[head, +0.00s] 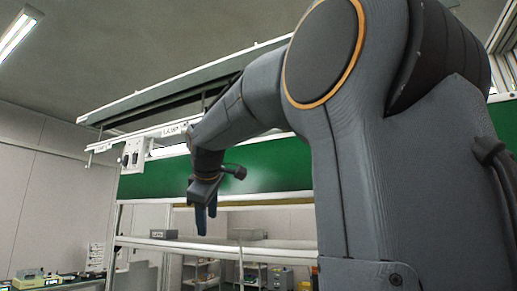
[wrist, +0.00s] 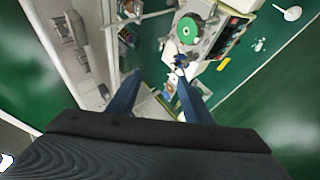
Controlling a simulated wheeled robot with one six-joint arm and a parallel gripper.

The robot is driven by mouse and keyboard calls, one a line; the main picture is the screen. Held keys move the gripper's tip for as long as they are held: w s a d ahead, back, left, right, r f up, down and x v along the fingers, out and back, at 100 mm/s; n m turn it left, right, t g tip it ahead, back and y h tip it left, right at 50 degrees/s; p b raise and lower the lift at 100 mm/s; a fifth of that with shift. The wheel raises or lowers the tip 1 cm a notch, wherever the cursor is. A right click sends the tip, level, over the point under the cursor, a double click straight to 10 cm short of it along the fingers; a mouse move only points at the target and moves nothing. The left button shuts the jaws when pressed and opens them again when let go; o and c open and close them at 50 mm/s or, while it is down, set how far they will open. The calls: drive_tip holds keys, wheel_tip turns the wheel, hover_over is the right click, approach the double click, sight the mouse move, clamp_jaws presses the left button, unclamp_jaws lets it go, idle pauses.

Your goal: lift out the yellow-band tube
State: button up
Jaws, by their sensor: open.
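My gripper (head: 206,222) hangs at the end of my arm in the head view, fingers pointing down in front of the green panel and frame. In the wrist view my gripper (wrist: 160,84) shows two blue fingers spread apart, with nothing between them close up. I cannot make out the yellow-band tube in either view.
A bench top with a green round disc (wrist: 189,29) and small equipment lies far below my fingers in the wrist view. The head view shows a green panel (head: 270,168), a white rail (head: 215,245) and shelves (head: 278,276) behind. A low bench with instruments (head: 60,280) stands at left.

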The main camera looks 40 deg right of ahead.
drive_tip(key=s+d+r+t+h, duration=0.15)
drive_tip(key=s+r, duration=0.35)
drive_tip(key=r, duration=0.5)
drive_tip(key=s+d+r+n+h, duration=0.1)
drive_tip(key=s+d+r+h, duration=0.2)
drive_tip(key=r, duration=0.7)
drive_tip(key=s+d+r, duration=0.3)
drive_tip(key=s+r, duration=0.3)
drive_tip(key=r, duration=0.4)
drive_tip(key=p+x, duration=0.2)
drive_tip(key=x, duration=0.5)
drive_tip(key=shift+w+p, duration=0.2)
drive_tip(key=shift+p, duration=0.2)
drive_tip(key=shift+c, duration=0.5)
drive_tip(key=shift+f, duration=0.1)
clamp_jaws()
drive_tip(key=shift+r+p, duration=0.95)
drive_tip(key=shift+p, duration=0.05)
drive_tip(key=shift+a, duration=0.1)
